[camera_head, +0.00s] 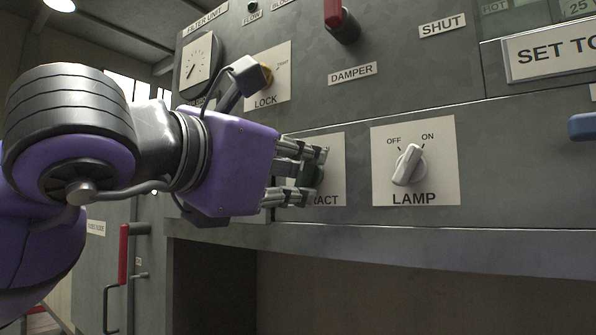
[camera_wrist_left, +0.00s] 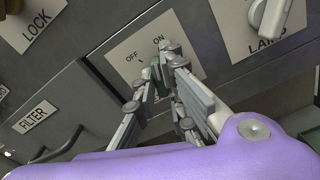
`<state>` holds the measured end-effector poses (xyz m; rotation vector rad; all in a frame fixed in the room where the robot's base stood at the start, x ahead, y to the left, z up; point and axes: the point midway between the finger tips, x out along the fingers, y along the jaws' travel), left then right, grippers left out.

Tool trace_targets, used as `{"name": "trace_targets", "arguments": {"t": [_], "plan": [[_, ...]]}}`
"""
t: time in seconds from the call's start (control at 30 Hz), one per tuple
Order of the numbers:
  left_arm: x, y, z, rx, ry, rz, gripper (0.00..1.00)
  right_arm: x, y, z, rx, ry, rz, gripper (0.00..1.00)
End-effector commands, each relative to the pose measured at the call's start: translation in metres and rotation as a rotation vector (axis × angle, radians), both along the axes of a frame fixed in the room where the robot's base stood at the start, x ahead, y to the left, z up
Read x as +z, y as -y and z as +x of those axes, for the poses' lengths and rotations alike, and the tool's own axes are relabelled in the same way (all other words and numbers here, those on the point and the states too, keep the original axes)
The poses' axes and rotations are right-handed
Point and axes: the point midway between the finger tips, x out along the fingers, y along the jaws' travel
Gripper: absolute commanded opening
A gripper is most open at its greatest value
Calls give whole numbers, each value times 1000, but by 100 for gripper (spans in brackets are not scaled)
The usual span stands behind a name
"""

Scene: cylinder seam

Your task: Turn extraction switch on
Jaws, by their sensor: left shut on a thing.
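The extract switch is a dark green knob (camera_head: 308,174) on a white plate (camera_head: 333,150) lettered "...RACT" in the head view. My left gripper (camera_head: 312,174) is at this plate with its fingers closed around the knob. In the left wrist view the green knob (camera_wrist_left: 156,70) shows partly between the fingertips of my left gripper (camera_wrist_left: 165,62), below the OFF and ON marks of the plate (camera_wrist_left: 140,42). The fingers hide much of the knob, so its exact pointing direction cannot be told. My right gripper is not in view.
The lamp switch (camera_head: 408,165), with a white knob, is just right of the extract plate. The lock plate (camera_head: 268,82) and a red damper handle (camera_head: 338,20) are above. A blue handle (camera_head: 582,127) is at the right edge. An open recess lies below the panel.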

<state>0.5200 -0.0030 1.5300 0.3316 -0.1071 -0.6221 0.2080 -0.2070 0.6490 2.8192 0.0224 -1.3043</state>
Motion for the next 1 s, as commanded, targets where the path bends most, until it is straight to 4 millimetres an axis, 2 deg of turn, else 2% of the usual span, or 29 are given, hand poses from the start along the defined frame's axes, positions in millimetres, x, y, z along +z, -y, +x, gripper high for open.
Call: {"name": "trace_targets", "arguments": {"t": [0.37,0.93,0.97,1.0], "plan": [[0,0,0,0,100,136,0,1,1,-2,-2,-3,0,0],[0,0,0,0,118,160,0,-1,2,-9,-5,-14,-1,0],[0,0,0,0,117,159,14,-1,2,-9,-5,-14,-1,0],[0,0,0,0,117,159,19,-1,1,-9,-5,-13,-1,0]]}}
